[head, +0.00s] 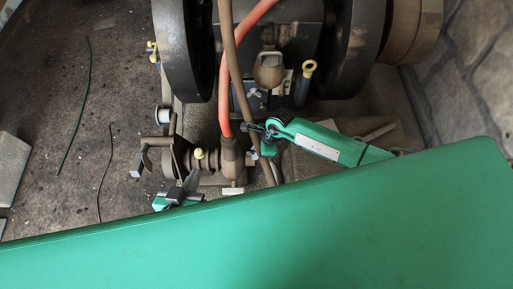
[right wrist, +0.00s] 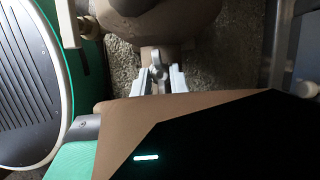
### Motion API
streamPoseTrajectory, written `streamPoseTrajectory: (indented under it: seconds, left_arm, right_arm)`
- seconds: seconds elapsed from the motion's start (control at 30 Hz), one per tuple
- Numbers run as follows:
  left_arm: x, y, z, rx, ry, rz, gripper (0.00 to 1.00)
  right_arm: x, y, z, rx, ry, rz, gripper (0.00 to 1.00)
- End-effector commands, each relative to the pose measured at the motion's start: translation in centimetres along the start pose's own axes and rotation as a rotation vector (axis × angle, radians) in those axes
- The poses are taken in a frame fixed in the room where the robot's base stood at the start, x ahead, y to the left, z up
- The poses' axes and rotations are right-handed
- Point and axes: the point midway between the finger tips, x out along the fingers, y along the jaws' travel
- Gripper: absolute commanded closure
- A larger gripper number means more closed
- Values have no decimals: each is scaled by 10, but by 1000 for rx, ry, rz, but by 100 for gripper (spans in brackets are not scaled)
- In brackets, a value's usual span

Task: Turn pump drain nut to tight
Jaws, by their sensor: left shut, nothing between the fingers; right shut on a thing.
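My right gripper (right wrist: 160,80) is shut on a small grey metal piece with a loop, which I take as the pump drain nut (right wrist: 158,58). The nut sits just under a rounded brown body (right wrist: 158,18) in the right wrist view. In the head view my right gripper (head: 258,131) comes in from the right, beside the red and brown hoses; the nut cannot be made out there. My left gripper (head: 190,181) is shut and empty, low and left of the hoses, close to the metal fittings.
A red hose (head: 226,90) and a brown hose (head: 247,85) cross between the grippers. Large dark wheels (head: 185,50) stand at the back. A yellow-topped dipstick or handle (head: 308,67) rises at right. The stained floor (head: 95,110) at left is mostly clear, with thin wires lying on it.

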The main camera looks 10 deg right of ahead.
Motion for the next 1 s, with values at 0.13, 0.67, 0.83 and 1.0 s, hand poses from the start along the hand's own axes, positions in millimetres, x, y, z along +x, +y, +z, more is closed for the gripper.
streamPoseTrajectory:
  seconds: [0.13,0.67,0.83,1.0]
  left_arm:
    - [-4,-9,0,11,-74,-23,100]
    - [-7,-18,4,19,-151,-46,100]
    - [-7,-18,4,19,-150,-46,100]
    - [-8,-18,4,19,-150,-46,100]
  right_arm:
    - [-2,2,0,53,3,-20,100]
    - [0,2,-1,108,3,-44,100]
    - [0,2,-1,108,3,-44,75]
    - [0,1,-1,108,2,-44,57]
